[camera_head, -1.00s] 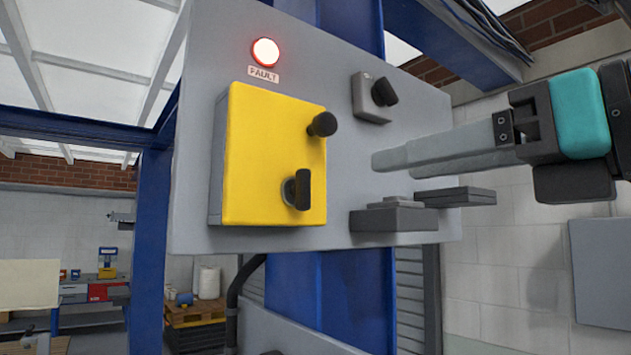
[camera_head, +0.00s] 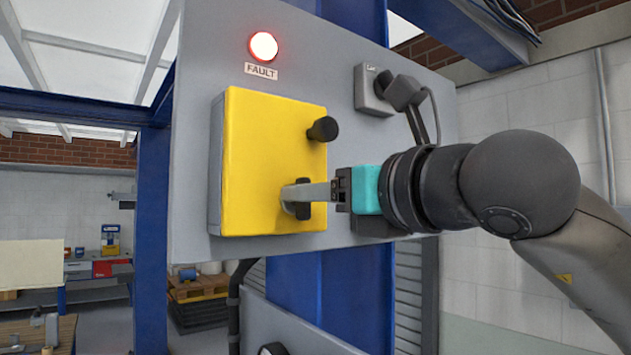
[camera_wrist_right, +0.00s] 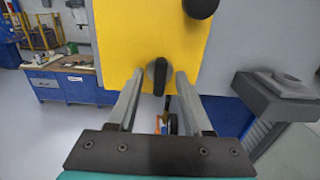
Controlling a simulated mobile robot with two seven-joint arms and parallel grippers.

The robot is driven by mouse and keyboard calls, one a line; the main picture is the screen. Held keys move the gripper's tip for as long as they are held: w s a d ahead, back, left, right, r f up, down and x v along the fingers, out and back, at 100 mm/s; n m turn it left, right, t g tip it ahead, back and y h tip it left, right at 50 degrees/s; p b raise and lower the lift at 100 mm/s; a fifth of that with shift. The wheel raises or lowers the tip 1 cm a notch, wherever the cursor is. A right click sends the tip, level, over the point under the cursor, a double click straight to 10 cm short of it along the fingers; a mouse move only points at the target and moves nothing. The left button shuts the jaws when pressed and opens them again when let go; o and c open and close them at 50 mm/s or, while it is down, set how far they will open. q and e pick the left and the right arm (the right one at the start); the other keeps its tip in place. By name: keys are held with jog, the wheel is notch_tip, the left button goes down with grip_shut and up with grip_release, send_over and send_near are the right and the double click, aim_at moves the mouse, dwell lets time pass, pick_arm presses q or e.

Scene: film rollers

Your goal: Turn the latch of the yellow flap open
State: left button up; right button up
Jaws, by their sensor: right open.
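The yellow flap (camera_head: 262,140) is closed on the front of a grey box on the panel. Its black latch (camera_head: 303,184) is low on the right side, and its handle stands upright; it also shows in the right wrist view (camera_wrist_right: 158,77). My right gripper (camera_head: 290,198) is at the latch with its fingers open. In the right wrist view the open fingers (camera_wrist_right: 158,75) stand on either side of the latch, with a gap visible on both sides. A black knob (camera_head: 323,129) sits above the latch on the flap. My left gripper does not show.
A red lit FAULT lamp (camera_head: 263,46) is above the flap. A grey switch box (camera_head: 371,91) with a black knob is at the upper right. A dark grey ledge (camera_wrist_right: 275,92) juts out right of the gripper.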

jog(key=shift+w+a, duration=0.1)
jog(key=shift+c, duration=0.2)
grip_shut()
dwell(0.4)
